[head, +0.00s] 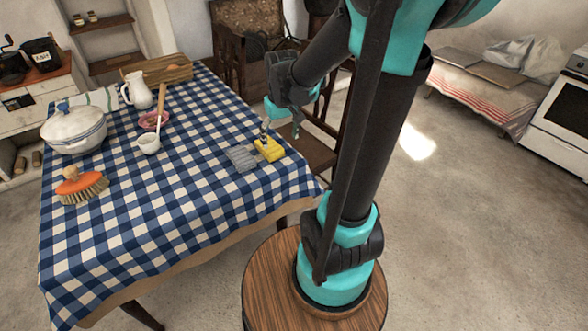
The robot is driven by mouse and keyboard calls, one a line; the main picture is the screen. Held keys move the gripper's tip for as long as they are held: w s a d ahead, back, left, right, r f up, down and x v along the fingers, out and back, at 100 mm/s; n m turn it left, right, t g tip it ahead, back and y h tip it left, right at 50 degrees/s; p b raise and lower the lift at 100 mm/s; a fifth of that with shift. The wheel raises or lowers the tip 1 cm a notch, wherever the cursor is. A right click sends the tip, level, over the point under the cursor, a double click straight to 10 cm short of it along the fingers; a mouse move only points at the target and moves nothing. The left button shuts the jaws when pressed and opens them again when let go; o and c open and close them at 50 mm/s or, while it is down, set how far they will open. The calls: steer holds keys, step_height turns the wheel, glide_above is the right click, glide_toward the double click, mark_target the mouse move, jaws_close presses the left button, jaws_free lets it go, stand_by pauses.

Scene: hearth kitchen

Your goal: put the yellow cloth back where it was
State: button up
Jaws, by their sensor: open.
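The yellow cloth (270,151) lies folded on the blue-and-white checked tablecloth, near the table's right edge. A grey folded cloth (242,159) lies just to its left. My gripper (281,132) is open, with its fingers pointing down over the yellow cloth's back edge. One finger comes down close to the cloth's upper left side. I cannot tell whether it touches the cloth. Nothing shows held between the fingers.
A chair (318,150) stands beside the right edge. The table's front is clear.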

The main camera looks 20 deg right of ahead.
steer(key=s+d+f+m+t, duration=0.1)
steer(key=s+f, duration=0.2)
steer(key=s, duration=0.3)
steer(key=s+f+m+t, duration=0.1)
steer(key=s+f, duration=0.2)
steer(key=s, duration=0.3)
steer(key=shift+s+d, duration=0.35)
steer(key=shift+d, duration=0.05)
